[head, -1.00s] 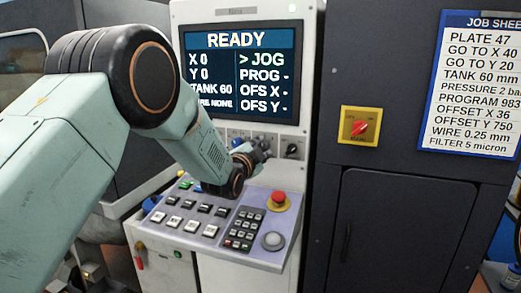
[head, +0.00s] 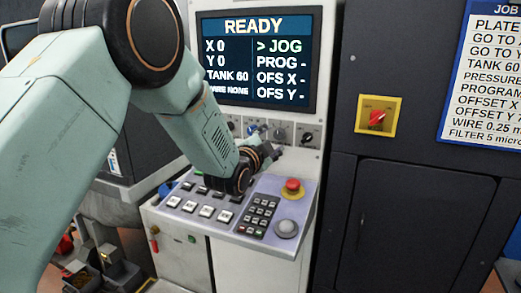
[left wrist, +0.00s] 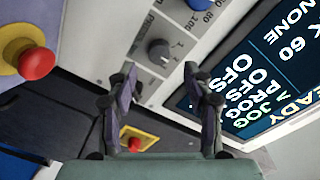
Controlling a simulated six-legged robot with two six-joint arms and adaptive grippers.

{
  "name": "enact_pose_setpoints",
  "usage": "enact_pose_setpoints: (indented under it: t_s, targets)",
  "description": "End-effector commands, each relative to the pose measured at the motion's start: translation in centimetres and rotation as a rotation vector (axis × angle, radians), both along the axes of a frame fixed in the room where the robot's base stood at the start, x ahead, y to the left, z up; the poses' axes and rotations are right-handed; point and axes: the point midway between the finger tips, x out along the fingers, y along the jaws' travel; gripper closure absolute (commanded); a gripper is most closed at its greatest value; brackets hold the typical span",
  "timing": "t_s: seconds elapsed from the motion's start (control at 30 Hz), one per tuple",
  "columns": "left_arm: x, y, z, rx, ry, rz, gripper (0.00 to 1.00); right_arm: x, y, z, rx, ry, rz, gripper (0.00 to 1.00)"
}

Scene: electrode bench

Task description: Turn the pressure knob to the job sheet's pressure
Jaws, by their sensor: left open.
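The pressure knob (left wrist: 160,52) is a grey round knob on a pale panel, with "Pressure" printed beside it and a small scale around it. In the left wrist view it lies just beyond the fingertips. My right gripper is not in view.
The screen (head: 258,95) reads READY above the knobs. A red mushroom button (head: 292,186) and a keypad (head: 262,212) sit on the console below. A red switch on a yellow plate (head: 377,117) is on the dark cabinet. Another dial shows partly in the left wrist view (left wrist: 197,5).

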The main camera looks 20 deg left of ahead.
Motion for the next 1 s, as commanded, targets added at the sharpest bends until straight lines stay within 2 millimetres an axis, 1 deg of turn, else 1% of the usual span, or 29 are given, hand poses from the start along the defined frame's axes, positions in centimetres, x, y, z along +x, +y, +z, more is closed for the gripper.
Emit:
enact_pose_setpoints:
  t_s: [0.03,0.3,0.5,0.67,1.0]
  targets:
    - [-0.9,0.1,0.0,0.0,0.002,0.0,0.49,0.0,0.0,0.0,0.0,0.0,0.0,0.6]
    - [-5.0,0.4,0.2,-0.001,0.001,0.0,0.49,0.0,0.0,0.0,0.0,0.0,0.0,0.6]
    - [-7.0,0.5,0.2,0.0,0.0,0.0,0.49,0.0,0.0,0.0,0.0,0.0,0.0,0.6]
    - [-7.6,0.5,0.3,0.0,0.0,0.0,0.49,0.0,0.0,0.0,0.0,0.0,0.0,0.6]
    - [-7.6,0.5,0.3,0.0,0.0,0.0,0.49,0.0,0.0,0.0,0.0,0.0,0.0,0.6]
